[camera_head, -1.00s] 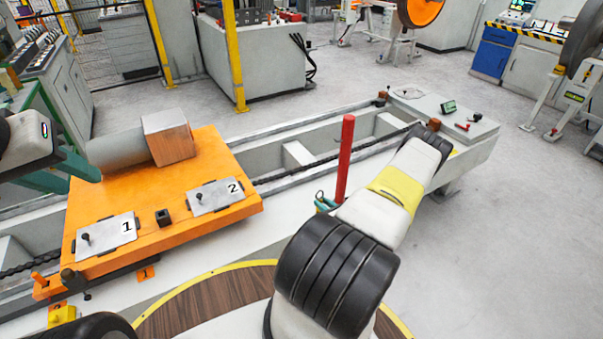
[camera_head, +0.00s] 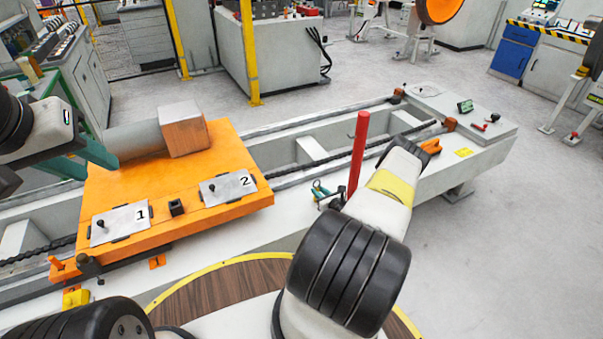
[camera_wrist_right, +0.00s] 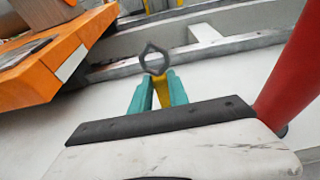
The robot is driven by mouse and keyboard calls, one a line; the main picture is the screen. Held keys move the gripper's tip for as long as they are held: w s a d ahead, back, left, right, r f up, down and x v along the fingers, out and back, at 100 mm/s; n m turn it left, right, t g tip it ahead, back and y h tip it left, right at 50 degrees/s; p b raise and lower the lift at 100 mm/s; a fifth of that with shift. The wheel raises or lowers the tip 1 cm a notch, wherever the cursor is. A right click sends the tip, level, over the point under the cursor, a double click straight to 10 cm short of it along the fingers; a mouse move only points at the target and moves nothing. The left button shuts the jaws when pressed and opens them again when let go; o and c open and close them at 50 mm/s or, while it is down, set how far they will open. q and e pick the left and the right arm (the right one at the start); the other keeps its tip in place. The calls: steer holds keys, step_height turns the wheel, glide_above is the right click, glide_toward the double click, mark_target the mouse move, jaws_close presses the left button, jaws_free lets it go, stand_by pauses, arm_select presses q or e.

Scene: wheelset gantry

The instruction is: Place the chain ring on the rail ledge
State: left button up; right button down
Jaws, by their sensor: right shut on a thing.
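The chain ring (camera_wrist_right: 152,57) shows in the right wrist view as a dark, pointed loop with a yellow part below it. My right gripper (camera_wrist_right: 157,80) has its teal fingers shut on that yellow part. In the head view my right gripper (camera_head: 322,192) is small and partly hidden, left of the red post, over the pale rail ledge (camera_head: 285,217). I cannot tell whether the ring touches the ledge. My left gripper (camera_head: 108,160) is teal and sits by the left edge of the orange trolley; its jaw opening is unclear.
The orange trolley (camera_head: 165,193) carries plates marked 1 and 2 and a block. A red post (camera_head: 359,155) stands close to my right gripper. A dark chain (camera_head: 312,160) runs along the rail bed. The far right end holds a small control panel (camera_head: 465,106).

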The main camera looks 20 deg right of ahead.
steer(key=c, duration=1.3)
jaws_free()
steer(key=shift+f, duration=0.1)
steer(key=shift+o, duration=0.2)
